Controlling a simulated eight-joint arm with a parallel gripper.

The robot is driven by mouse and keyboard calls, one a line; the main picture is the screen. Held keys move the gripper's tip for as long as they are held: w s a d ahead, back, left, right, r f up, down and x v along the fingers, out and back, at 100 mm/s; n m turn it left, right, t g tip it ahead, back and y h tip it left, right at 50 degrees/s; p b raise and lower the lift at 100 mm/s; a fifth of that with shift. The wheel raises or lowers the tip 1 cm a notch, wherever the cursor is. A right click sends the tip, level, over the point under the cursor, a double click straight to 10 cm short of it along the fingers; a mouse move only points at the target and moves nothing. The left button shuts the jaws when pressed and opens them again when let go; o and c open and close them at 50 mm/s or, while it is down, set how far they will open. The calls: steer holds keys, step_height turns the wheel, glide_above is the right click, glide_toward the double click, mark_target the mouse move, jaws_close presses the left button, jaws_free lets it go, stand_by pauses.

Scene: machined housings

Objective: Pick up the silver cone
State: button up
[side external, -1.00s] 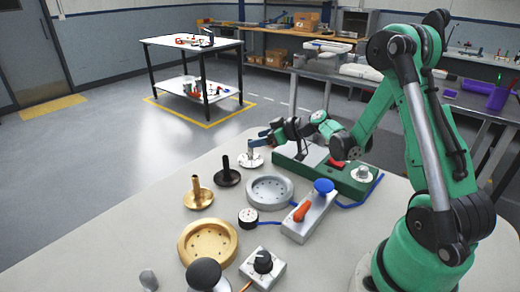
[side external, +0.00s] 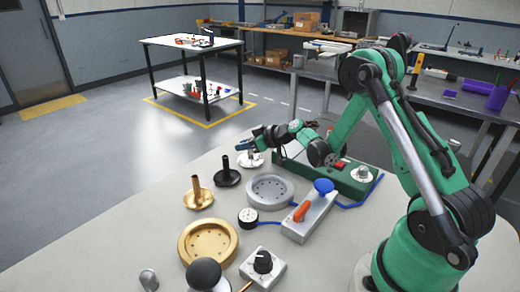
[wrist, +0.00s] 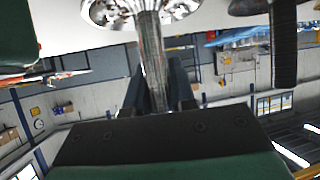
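The silver cone, a shiny stem on a round flange, stands on the table; its flange (side external: 252,161) shows beyond the black part, while my gripper hides most of its stem. In the wrist view the silver stem (wrist: 154,50) reaches from its flange down between my two dark fingers. My gripper (side external: 247,145) is at the stem, with its fingers (wrist: 158,80) on either side. The fingers look apart, with a narrow gap at the right; whether the left one touches the stem is unclear.
A black part (side external: 227,175) with an upright stem stands close by, then a brass one (side external: 198,195). A silver ring housing (side external: 270,190), a gold housing (side external: 208,243) and a green box (side external: 345,177) are near. The table's left edge is clear.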

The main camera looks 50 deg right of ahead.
jaws_close()
steer(key=shift+r, duration=0.15)
